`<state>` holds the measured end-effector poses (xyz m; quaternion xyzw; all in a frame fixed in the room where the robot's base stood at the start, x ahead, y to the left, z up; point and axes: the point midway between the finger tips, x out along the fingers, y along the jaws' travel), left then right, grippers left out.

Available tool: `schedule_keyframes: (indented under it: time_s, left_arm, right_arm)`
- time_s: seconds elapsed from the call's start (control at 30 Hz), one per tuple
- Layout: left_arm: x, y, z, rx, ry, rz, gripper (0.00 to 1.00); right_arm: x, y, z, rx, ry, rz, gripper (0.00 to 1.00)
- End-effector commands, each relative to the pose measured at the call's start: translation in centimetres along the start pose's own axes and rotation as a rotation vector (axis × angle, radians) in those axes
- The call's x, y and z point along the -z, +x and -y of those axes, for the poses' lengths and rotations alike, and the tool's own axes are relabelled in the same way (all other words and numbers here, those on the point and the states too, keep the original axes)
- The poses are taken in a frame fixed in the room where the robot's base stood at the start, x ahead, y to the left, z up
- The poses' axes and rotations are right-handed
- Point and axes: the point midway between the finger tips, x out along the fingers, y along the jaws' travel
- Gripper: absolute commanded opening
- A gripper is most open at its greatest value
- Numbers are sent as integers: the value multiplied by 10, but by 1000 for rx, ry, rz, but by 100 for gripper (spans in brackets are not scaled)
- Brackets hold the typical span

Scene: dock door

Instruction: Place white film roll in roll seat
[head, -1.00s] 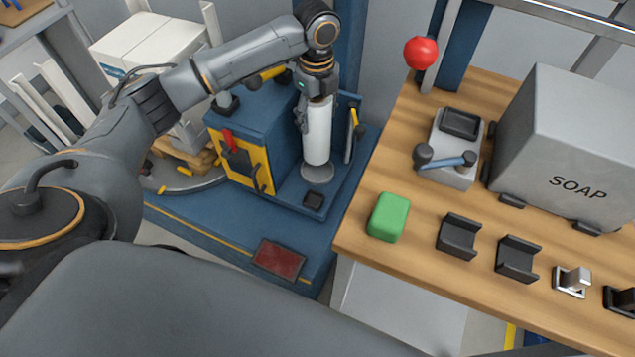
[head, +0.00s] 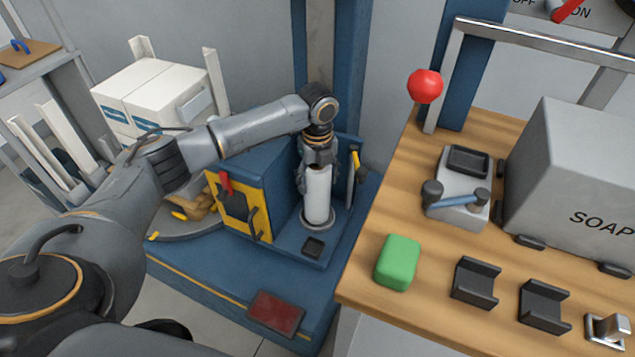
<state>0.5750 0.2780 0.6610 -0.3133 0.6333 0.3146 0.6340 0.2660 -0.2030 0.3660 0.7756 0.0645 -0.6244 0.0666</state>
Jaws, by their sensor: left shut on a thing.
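The white film roll (head: 318,195) stands upright on the blue machine, its lower end at the round grey roll seat (head: 318,220). I cannot tell whether it is fully down on the seat. My left gripper (head: 318,165) is above it, shut on the top end of the roll, with the arm reaching in from the left. The gripper's fingers are small and partly hidden by the wrist. My right gripper is not in view.
The blue machine has a yellow-edged panel with a red lever (head: 227,183) left of the roll. A wooden bench on the right holds a green block (head: 397,262), black cradles, a grey device and a SOAP box (head: 580,190). White boxes (head: 155,95) stand back left.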

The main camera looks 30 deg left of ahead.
Motion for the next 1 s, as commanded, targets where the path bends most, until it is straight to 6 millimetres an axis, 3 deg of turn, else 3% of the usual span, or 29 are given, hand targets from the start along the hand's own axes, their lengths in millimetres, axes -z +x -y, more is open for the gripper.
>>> schedule_keyframes:
  time_s: [0.4, 0.43, 0.53, 0.87, 1.0]
  left_arm:
    - [0, 4, 1, 3, 0, 0, 8]
    - [0, 6, 0, 1, 0, -1, 67]
    - [0, 6, 0, 1, 0, 0, 87]
    - [0, 6, 0, 1, 0, 0, 87]
    - [0, -3, 1, 3, 0, 1, 87]
  right_arm:
    - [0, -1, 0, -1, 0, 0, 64]
    - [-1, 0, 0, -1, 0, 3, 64]
    - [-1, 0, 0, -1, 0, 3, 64]
    - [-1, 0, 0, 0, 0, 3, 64]
    - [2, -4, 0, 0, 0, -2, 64]
